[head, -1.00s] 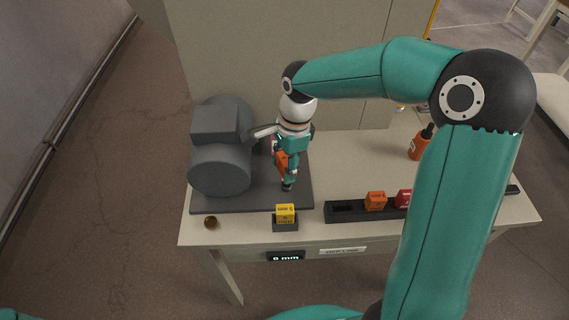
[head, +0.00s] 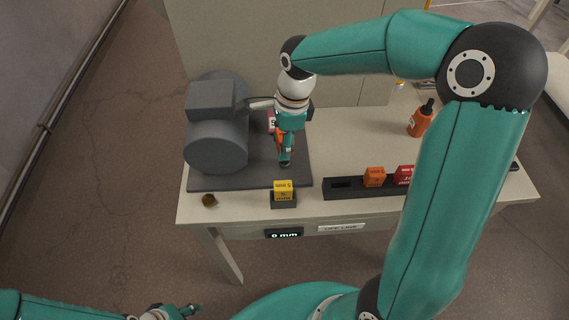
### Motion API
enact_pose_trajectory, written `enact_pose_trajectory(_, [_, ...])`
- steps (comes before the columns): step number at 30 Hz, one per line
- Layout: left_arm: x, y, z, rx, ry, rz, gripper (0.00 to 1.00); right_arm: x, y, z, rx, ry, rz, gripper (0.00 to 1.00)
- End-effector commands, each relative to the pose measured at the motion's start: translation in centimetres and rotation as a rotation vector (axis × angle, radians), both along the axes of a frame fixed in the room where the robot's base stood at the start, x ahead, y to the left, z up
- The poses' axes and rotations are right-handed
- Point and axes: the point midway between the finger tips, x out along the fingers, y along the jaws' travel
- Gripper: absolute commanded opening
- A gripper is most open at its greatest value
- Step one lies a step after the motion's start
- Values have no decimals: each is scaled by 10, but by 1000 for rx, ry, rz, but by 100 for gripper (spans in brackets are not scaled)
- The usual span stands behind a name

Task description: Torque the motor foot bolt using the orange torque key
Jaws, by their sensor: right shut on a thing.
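The grey motor (head: 217,145) stands on a dark baseplate (head: 225,182) on the table. My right gripper (head: 285,155) points down over the plate, to the right of the motor. It is shut on the orange torque key (head: 278,146), which shows only as a narrow strip beside the fingers. The foot bolt is hidden by the gripper, so I cannot tell whether the key touches it. My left gripper (head: 178,312) is low at the bottom edge, away from the table and partly cut off; its jaws are unclear.
A yellow block (head: 283,186) sits in a small holder at the front edge. A black rack (head: 345,190) holds an orange block (head: 374,177) and a red block (head: 403,174). An orange bottle (head: 419,119) stands behind. A small brass-coloured piece (head: 209,200) lies front left. A display (head: 284,234) reads "0 mm".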

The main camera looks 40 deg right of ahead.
Motion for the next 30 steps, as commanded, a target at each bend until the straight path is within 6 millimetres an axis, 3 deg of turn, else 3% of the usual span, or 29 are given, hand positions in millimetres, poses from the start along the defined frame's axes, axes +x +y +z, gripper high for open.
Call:
enact_pose_trajectory(13, [0, 0, -2, 0, 0, 0, 40, 0, 0, 0, 0, -1, -49, 0])
enact_pose_trajectory(24, [0, 0, -11, 0, 0, 0, 40, 1, 0, -1, 1, 0, -273, 0])
enact_pose_trajectory(30, [0, 0, -8, 0, 0, 0, 40, 1, 0, 0, 1, 2, -235, 0])
